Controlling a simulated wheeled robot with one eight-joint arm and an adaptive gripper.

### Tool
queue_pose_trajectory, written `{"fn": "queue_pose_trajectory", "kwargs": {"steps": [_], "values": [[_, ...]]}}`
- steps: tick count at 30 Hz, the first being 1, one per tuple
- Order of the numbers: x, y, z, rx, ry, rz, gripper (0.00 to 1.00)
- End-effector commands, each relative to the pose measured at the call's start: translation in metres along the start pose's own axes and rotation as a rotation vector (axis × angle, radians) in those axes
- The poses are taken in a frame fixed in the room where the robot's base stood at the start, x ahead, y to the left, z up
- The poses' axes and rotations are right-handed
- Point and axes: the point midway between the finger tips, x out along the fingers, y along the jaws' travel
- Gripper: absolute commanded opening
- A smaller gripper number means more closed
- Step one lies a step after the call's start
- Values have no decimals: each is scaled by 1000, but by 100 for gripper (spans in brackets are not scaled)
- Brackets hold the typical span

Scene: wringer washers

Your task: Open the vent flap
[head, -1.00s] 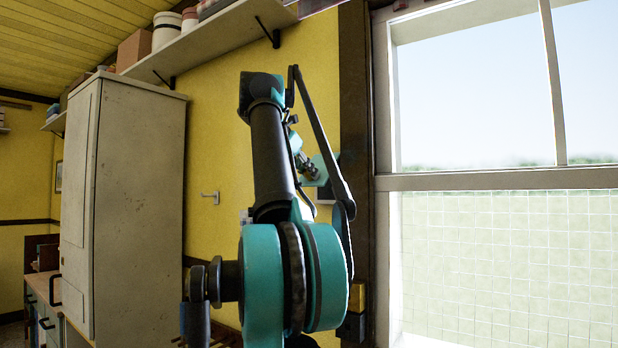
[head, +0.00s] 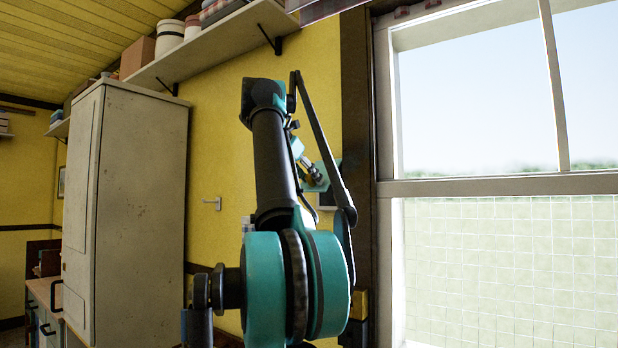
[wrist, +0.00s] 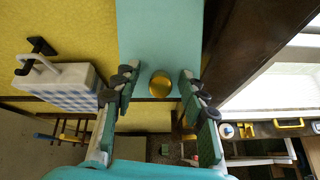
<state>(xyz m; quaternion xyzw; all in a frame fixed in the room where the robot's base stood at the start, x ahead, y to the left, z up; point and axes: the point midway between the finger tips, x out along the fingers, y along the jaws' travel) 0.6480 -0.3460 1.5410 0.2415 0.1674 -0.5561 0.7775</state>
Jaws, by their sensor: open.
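In the wrist view a flat teal panel (wrist: 160,35), which looks like the vent flap, fills the top middle. A round brass-coloured knob (wrist: 160,84) shows at its lower part. My gripper (wrist: 157,88) is open, with one finger on each side of the knob and a visible gap on both sides. I cannot tell how far the fingertips are from the panel in depth. In the head view my wrist (head: 313,174) is by the yellow wall beside the dark window post, and my arm hides most of that spot.
A tall pale cabinet (head: 140,200) stands at the left, under a wall shelf (head: 215,42) with boxes and jars. A large window (head: 490,90) is on the right.

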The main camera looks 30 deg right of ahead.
Motion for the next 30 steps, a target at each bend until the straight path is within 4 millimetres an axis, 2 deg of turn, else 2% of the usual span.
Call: {"fn": "queue_pose_trajectory", "kwargs": {"steps": [5,18,24,30], "values": [[-14,1,0,-1,1,1,43],[-97,2,-1,-3,0,3,43],[-115,1,-1,-1,-2,2,43],[-119,0,-1,0,-3,2,43]]}}
